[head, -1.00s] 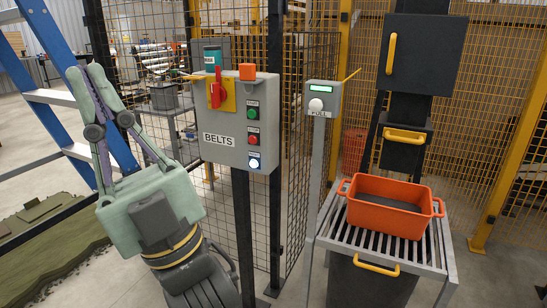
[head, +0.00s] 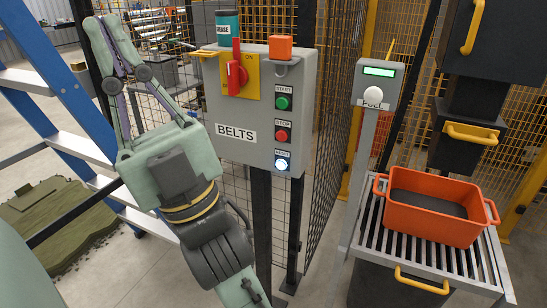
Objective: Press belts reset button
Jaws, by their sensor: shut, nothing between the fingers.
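The grey BELTS control box (head: 235,150) stands on a dark post in the middle of the head view. Its right side has a green START button (head: 283,102), a red STOP button (head: 281,135) and, lowest, a lit white-blue button (head: 281,164). The small label above the lit button is too small to read surely; it may be the reset. A red rotary switch (head: 237,75) on a yellow plate is at the upper left. My gripper (head: 98,22) is shut and empty, fingers pointing up, left of the box and apart from the buttons.
A blue ladder (head: 60,95) and mesh fencing stand close by.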

